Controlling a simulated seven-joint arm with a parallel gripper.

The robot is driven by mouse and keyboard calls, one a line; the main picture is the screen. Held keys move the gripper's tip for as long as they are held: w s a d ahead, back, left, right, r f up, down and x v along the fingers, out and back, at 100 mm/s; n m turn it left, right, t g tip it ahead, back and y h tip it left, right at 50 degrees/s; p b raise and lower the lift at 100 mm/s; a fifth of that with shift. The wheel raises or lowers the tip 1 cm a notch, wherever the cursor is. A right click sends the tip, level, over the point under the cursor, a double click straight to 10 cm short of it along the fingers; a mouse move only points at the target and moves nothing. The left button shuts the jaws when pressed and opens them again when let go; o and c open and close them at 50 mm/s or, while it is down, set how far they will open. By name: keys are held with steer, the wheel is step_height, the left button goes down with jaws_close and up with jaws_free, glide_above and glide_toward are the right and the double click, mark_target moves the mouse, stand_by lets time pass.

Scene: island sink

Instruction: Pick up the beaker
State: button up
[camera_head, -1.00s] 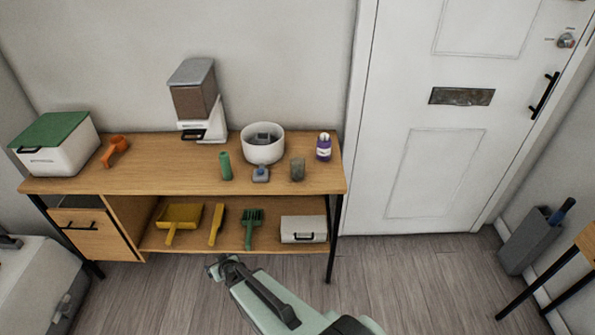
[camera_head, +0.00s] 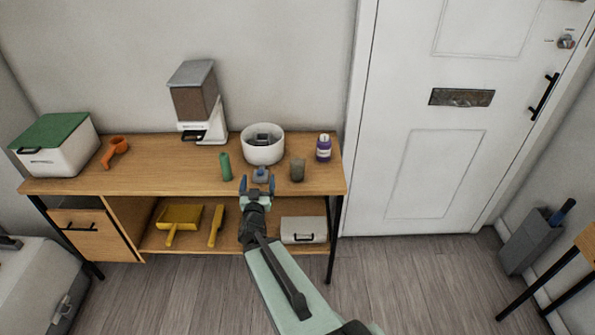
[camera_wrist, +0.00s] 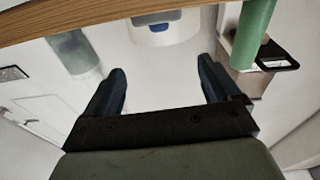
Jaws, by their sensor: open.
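The beaker (camera_head: 297,170) looks like a small grey-green, see-through cup standing upright near the right front of the wooden tabletop (camera_head: 180,172). In the wrist view a pale translucent cup (camera_wrist: 73,52), apparently the beaker, shows at upper left, outside the fingers. My gripper (camera_head: 257,184) is open and empty at the table's front edge, left of the beaker and apart from it. Its two dark blue fingers (camera_wrist: 162,75) frame empty space in the wrist view.
A small grey-blue item (camera_head: 261,174) stands just beyond my fingertips. A green cylinder (camera_head: 225,166) is to its left. A white bowl (camera_head: 263,153) stands behind and a purple-labelled bottle (camera_head: 323,148) back right. The lower shelf holds a yellow dustpan (camera_head: 180,217) and a white box (camera_head: 303,229).

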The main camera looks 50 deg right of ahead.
mark_target(296, 174)
steer(key=s+d+g, duration=0.1)
steer(key=s+d, duration=0.1)
steer(key=d, duration=0.1)
steer(key=s+d+f+m+g, duration=0.1)
steer(key=s+d, duration=0.1)
steer(key=d, duration=0.2)
steer(key=s+d+m+g+h, duration=0.1)
steer(key=s+d, duration=0.1)
steer(key=d, duration=0.1)
steer(key=shift+s+d+f+g, duration=0.2)
steer(key=shift+d+f+g, duration=0.1)
steer(key=shift+d+f, duration=0.05)
steer(key=shift+x, duration=3.7)
steer(key=shift+s, duration=0.1)
steer(key=shift+c, duration=0.3)
steer(key=c, duration=1)
steer(key=shift+r, duration=0.2)
steer(key=shift+c, duration=0.2)
step_height(296, 174, up, 9)
steer(key=shift+r, duration=0.3)
